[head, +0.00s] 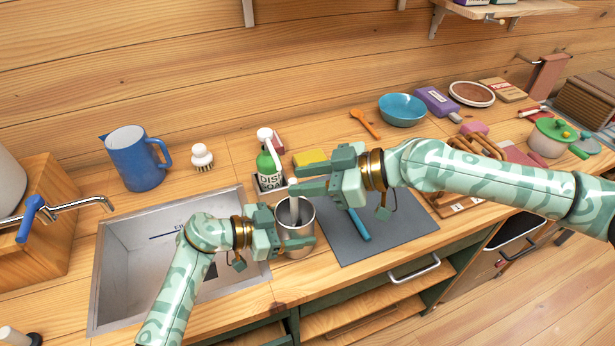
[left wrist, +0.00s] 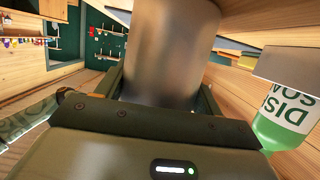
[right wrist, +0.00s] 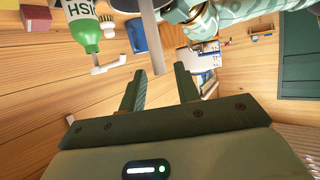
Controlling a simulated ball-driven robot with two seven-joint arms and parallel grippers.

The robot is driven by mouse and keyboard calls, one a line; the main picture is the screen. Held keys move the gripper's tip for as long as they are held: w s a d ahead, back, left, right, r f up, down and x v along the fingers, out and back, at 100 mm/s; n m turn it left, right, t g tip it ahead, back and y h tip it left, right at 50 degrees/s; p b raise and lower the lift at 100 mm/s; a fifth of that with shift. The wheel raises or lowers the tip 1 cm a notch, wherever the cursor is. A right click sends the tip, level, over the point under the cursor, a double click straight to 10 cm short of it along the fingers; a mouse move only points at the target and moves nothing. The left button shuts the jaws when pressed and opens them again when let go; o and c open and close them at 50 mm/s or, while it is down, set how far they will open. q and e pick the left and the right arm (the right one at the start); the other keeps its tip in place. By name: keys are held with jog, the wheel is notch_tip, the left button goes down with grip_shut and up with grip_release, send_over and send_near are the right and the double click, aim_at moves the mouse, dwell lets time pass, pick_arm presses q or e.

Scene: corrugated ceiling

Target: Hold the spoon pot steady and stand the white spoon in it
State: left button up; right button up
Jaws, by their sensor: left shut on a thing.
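The spoon pot (head: 297,247) is a grey metal cylinder standing upright on the counter just right of the sink. My left gripper (head: 283,236) is shut on its side; the pot (left wrist: 172,50) fills the middle of the left wrist view between the fingers. The white spoon (head: 295,210) stands in the pot, its upper part partly hidden by my right gripper. In the right wrist view the spoon's pale handle (right wrist: 152,38) reaches from the pot toward the fingers. My right gripper (right wrist: 160,88) is open, its fingers apart and clear of the handle, just above the pot.
A green soap bottle (head: 268,160) stands behind the pot, beside a yellow sponge (head: 310,157). A blue utensil (head: 358,226) lies on the grey mat (head: 395,240) to the right. The sink (head: 125,250) is at left. A blue bowl (head: 402,110) stands farther back.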

jog(key=v, duration=1.2)
dwell(0.6)
pick_arm(q)
jog(key=o, duration=1.1)
